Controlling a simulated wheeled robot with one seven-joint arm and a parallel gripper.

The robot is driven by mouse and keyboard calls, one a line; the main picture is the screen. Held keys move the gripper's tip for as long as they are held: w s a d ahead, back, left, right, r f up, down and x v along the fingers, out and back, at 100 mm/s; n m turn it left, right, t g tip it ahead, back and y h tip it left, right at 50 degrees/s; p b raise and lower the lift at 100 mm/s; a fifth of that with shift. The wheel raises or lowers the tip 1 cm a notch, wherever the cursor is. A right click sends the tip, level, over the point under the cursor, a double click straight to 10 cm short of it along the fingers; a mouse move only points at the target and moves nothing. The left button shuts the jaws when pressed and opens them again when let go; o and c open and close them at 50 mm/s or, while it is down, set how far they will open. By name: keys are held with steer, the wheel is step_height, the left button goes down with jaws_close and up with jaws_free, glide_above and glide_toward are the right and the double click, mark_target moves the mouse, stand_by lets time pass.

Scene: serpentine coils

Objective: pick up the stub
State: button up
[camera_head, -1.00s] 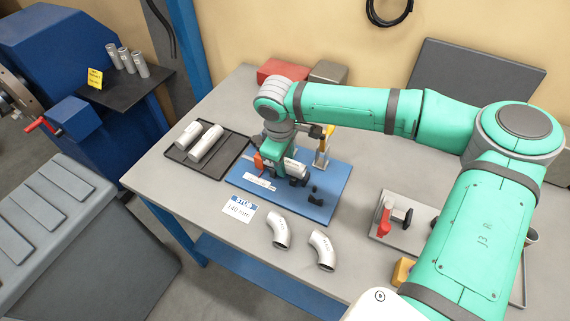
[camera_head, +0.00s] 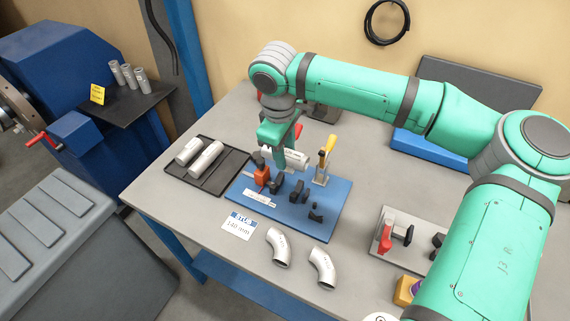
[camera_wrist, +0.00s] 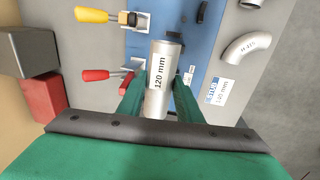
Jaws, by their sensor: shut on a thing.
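A silver stub (camera_head: 298,160) is held between the fingers of my gripper (camera_head: 282,160), a little above the blue fixture plate (camera_head: 331,203). In the wrist view the stub (camera_wrist: 160,73) lies lengthwise between both fingers of my gripper (camera_wrist: 158,98), with "120 mm" printed on it. The gripper is shut on it. Black supports (camera_head: 297,190) on the plate stand below the stub. The stub's lower side is hidden.
Red-handled (camera_wrist: 97,75) and yellow-handled (camera_head: 327,147) clamps stand close by on the plate. A black tray (camera_head: 222,177) with two larger tubes lies left. Two bent pipes (camera_head: 278,247) (camera_head: 322,267) lie in front. Another clamp fixture (camera_head: 393,236) stands right. A grey box (camera_wrist: 22,50) and red box (camera_wrist: 44,97) stand behind.

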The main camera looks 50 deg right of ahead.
steer(key=shift+r, duration=3.75)
